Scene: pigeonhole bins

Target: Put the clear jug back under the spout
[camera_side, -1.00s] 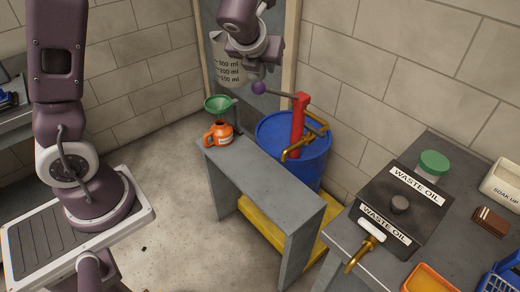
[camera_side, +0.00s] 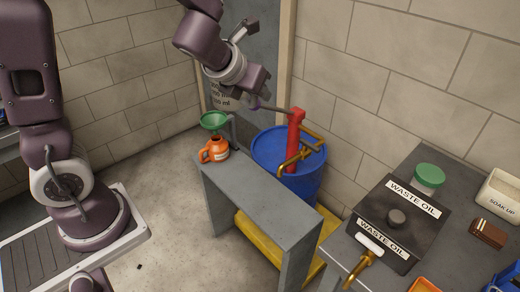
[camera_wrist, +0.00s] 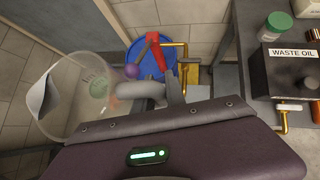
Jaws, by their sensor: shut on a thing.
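The clear jug (camera_side: 221,96) with black ml markings is held above and behind the green funnel, partly hidden by my gripper (camera_side: 253,92). In the wrist view the jug (camera_wrist: 75,100) fills the left side, tilted, with its pale handle (camera_wrist: 138,90) at my gripper (camera_wrist: 165,92). My gripper is shut on that handle; the contact is partly hidden. The blue drum (camera_side: 288,165) carries a red pump (camera_side: 296,140) with a brass spout (camera_side: 291,167); the jug is left of it, apart. Another brass spout (camera_side: 361,268) is on the waste oil box.
The orange can (camera_side: 215,151) and green funnel (camera_side: 214,120) stand on the narrow grey bench (camera_side: 258,200). The pump lever's purple knob (camera_wrist: 131,71) is close to the jug and gripper. The waste oil box (camera_side: 400,215) sits on the right table, beside a green-lidded jar (camera_side: 428,178).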

